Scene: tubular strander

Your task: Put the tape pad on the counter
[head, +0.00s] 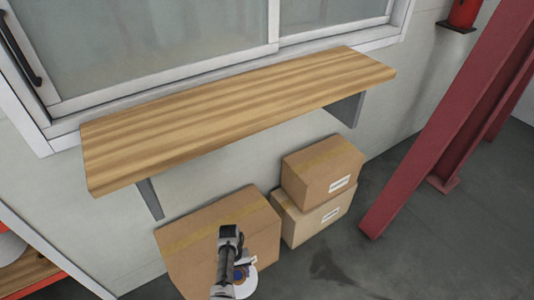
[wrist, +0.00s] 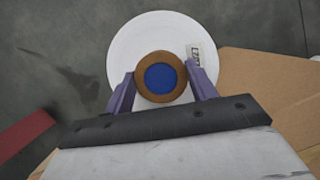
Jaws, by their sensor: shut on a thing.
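The tape pad shows in the wrist view as a white disc (wrist: 126,50) with a brown ring and a blue centre. A small printed label sits on its white face. My gripper (wrist: 162,85) is shut on the brown ring, one purple finger on each side. In the head view my gripper (head: 240,268) and the tape pad (head: 249,285) are at the bottom, in front of the cardboard boxes and below the level of the counter. The counter (head: 230,105) is a wooden wall shelf under the window, with a bare top.
A large cardboard box (head: 205,245) stands below the counter, just behind my gripper. Two stacked boxes (head: 322,170) stand to its right. A red steel column (head: 450,120) rises at the right. A red-edged shelf (head: 30,272) is at the lower left.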

